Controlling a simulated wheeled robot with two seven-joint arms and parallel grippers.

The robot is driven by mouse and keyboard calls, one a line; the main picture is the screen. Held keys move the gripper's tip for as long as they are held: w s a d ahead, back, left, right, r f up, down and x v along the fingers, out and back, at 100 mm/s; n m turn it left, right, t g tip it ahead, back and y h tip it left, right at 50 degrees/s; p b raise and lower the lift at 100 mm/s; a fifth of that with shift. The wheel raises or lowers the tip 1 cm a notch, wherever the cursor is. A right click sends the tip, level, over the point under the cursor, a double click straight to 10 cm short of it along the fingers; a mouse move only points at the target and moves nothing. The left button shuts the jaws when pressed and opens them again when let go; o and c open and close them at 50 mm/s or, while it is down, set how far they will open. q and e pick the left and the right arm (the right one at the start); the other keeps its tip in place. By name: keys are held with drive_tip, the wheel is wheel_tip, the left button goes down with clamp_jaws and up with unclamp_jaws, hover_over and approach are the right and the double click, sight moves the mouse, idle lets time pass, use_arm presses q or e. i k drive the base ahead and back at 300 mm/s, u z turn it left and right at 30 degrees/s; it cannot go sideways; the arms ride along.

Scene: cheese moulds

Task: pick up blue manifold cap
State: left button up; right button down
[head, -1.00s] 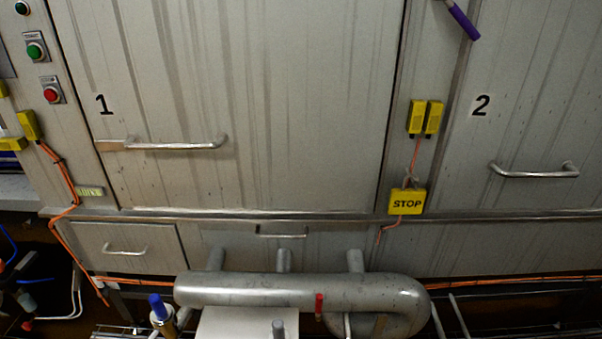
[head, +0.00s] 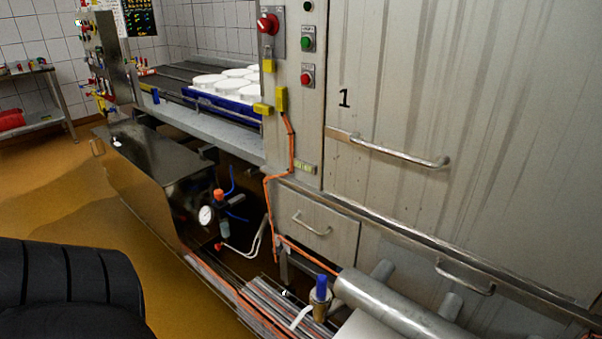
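A blue cap (head: 321,283) sits upright on top of a metal fitting (head: 320,304) at the bottom centre of the head view. It stands just left of the end of a thick steel pipe (head: 395,305). Neither of my grippers shows in the head view, and nothing holds the cap.
A steel cabinet with door 1 (head: 430,120) fills the right side. To the left, a conveyor carries a blue tray (head: 228,106) of white moulds (head: 236,78). A dark metal box (head: 160,170) stands below it. The yellow floor (head: 50,190) is mostly open at the left.

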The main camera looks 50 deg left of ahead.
sight(321, 292)
drive_tip(key=u, duration=1.5)
